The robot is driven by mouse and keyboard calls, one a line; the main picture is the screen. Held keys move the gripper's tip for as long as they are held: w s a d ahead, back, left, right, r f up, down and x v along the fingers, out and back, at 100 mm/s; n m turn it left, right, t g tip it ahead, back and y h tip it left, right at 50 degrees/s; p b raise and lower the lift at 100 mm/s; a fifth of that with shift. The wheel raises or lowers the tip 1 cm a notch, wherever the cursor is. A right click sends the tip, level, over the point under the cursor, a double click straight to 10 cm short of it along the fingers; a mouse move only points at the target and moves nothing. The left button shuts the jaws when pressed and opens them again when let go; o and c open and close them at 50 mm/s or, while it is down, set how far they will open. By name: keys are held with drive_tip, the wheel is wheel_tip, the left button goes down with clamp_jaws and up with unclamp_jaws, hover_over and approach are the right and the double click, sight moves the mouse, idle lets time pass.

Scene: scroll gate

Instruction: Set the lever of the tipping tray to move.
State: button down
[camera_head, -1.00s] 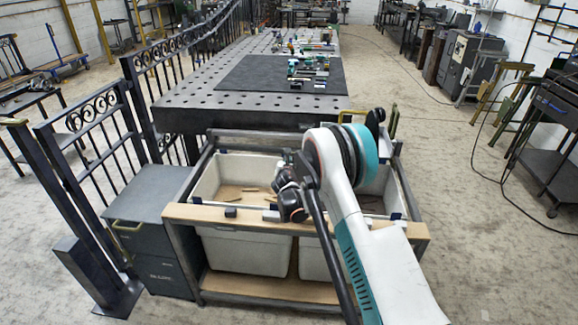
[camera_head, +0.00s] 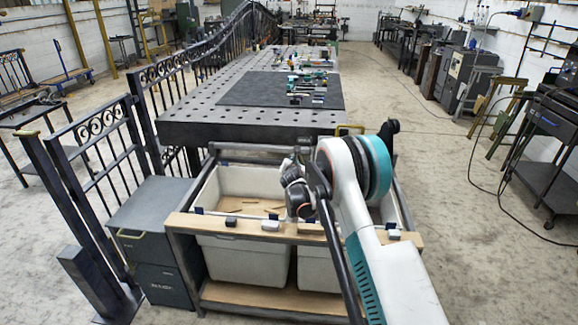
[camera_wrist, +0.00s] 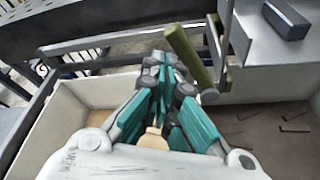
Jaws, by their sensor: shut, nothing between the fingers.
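In the wrist view an olive-green bar (camera_wrist: 188,57), which looks like the lever, stands tilted beside a metal bracket. A pale grey body (camera_wrist: 275,50), perhaps the tipping tray, is right of it, with a dark block on top. My gripper (camera_wrist: 166,65) has teal fingers, shut and empty, just left of the bar; I cannot tell whether they touch. In the head view a yellow handle (camera_head: 350,128) shows partly behind my arm; I cannot tell whether it is the same bar. My gripper is hidden there behind my arm.
A metal stand with a wooden front rail (camera_head: 265,227) holds pale bins (camera_head: 245,260) with small wooden pieces inside. A perforated table (camera_head: 185,115) stands behind it. A dark cabinet (camera_head: 150,215) and railing (camera_head: 90,140) are at left.

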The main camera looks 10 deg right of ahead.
drive_tip(key=shift+s+d+r, duration=0.3)
drive_tip(key=shift+d+r, duration=0.4)
drive_tip(key=shift+d, duration=0.2)
drive_tip(key=shift+d, duration=0.15)
drive_tip(key=a, duration=0.4)
drive_tip(key=s+p, duration=0.2)
drive_tip(key=s, duration=0.6)
drive_tip(key=shift+s+d+p, duration=0.15)
drive_tip(key=shift+s+p, duration=0.15)
drive_tip(key=shift+s, duration=0.1)
drive_tip(key=shift+r, duration=0.1)
